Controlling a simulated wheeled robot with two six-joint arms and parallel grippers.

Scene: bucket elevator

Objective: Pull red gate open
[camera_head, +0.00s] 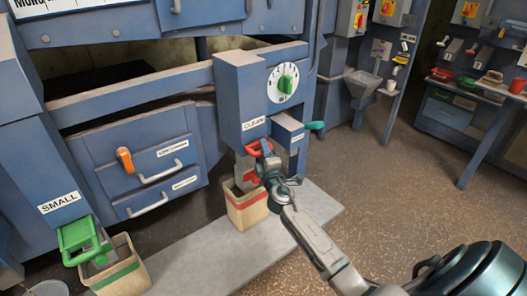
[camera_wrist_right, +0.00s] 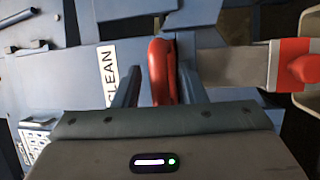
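The gate plate behind the handle is mostly hidden. My left gripper is not in view.
A bin with a red band (camera_head: 247,208) stands below the CLEAN box. A green gate (camera_head: 78,238) marked SMALL is over another bin (camera_head: 122,270) at lower left. A green handle (camera_head: 315,126) sticks out right of the box. Floor at right is clear up to the workbench (camera_head: 470,90).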

